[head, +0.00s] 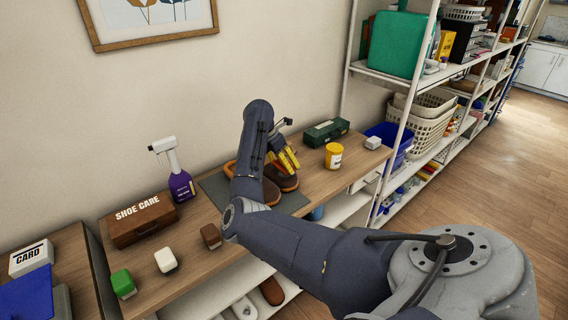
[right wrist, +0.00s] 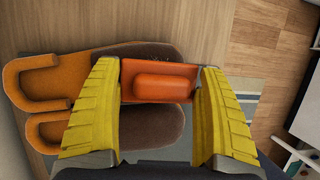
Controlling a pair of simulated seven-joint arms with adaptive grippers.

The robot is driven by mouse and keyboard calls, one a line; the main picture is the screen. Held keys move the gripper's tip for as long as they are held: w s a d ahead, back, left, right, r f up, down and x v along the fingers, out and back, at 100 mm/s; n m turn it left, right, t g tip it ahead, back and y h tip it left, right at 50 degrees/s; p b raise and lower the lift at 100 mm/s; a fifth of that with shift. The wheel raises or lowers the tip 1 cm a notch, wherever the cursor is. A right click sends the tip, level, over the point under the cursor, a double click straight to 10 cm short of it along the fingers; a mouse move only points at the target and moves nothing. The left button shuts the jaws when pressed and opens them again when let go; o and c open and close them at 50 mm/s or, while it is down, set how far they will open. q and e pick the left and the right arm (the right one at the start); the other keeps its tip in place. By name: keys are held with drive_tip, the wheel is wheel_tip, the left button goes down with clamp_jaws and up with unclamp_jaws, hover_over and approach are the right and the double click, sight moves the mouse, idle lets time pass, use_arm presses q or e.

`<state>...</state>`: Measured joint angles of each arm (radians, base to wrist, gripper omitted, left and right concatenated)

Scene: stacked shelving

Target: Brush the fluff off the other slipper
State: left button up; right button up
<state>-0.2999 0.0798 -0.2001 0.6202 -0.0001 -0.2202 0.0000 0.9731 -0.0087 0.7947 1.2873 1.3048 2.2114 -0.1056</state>
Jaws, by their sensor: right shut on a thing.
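A pair of brown slippers lies side by side on a grey mat (head: 294,203) on the wooden bench. One slipper (head: 271,192) is partly hidden by my arm in the head view; the other slipper (head: 285,181) is beneath my gripper. In the right wrist view both show, an upper slipper (right wrist: 50,83) and a lower slipper (right wrist: 150,127). My right gripper (head: 290,160) is shut on an orange brush (right wrist: 165,81), held over the slippers. Whether it touches them I cannot tell. My left gripper is out of view.
On the bench left of the mat are a spray bottle (head: 181,186), a SHOE CARE box (head: 142,222) and small brown, white and green blocks. A yellow tin (head: 333,157) and a green box (head: 326,131) stand to the right. Tall shelving (head: 401,105) rises beyond.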

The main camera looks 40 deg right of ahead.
drive_tip(key=shift+f, duration=0.2)
drive_tip(key=shift+f, duration=0.45)
drive_tip(key=shift+f, duration=0.3)
idle(1.1)
drive_tip(key=shift+s, duration=0.15)
drive_tip(key=shift+s, duration=0.5)
drive_tip(key=shift+w+f, duration=0.15)
drive_tip(key=shift+w, duration=0.75)
drive_tip(key=shift+w+a, duration=0.15)
drive_tip(key=shift+w, duration=0.55)
drive_tip(key=shift+s, duration=0.1)
